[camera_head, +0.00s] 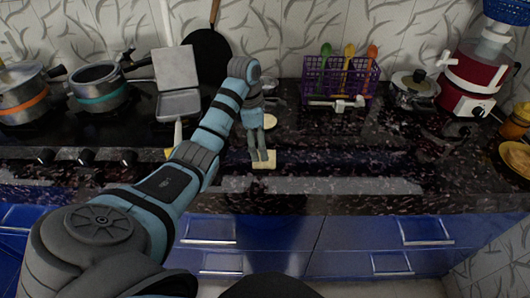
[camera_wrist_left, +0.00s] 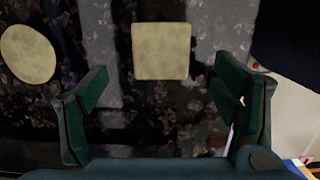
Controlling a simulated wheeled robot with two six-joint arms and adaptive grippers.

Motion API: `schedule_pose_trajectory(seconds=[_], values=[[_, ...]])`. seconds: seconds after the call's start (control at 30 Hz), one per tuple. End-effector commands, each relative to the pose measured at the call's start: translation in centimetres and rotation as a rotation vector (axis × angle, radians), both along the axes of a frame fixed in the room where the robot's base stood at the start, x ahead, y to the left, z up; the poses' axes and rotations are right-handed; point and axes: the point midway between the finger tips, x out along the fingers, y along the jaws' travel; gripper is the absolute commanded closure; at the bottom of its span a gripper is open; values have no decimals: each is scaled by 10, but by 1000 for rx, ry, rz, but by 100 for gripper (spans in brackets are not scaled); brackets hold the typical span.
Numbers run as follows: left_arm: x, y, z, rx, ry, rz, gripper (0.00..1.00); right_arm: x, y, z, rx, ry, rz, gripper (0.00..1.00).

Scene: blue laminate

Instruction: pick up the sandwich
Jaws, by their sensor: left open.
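A pale square slice (camera_head: 264,162), which looks like the sandwich, lies flat on the dark speckled counter near its front edge. It also shows in the left wrist view (camera_wrist_left: 161,51), just beyond the fingertips and between their lines. My left gripper (camera_head: 259,154) points down over it and hides part of it in the head view. In the left wrist view the fingers (camera_wrist_left: 168,90) are wide apart with nothing between them. A round pale piece (camera_head: 270,121) lies farther back on the counter and shows at the left of the wrist view (camera_wrist_left: 28,53).
An open sandwich maker (camera_head: 180,105) and pots (camera_head: 100,95) stand on the left. The counter right of the gripper is clear.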

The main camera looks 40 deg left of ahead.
Motion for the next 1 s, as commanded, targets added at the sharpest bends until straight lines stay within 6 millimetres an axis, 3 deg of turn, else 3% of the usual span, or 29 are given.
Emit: schedule_pose_trajectory(seconds=[0.13,0.3,0.5,0.83,1.0], values=[[2,-3,-22,0,-1,0,18,0,0,-22,0,0,0,60],[5,-8,-47,-1,0,1,18,0,0,-22,0,0,0,60],[5,-8,-48,0,-1,1,18,0,0,-21,0,0,0,60],[5,-8,-48,-1,-2,1,70,0,0,-20,1,0,0,60],[5,-8,-48,-1,-2,1,70,0,1,-20,1,0,0,60]])
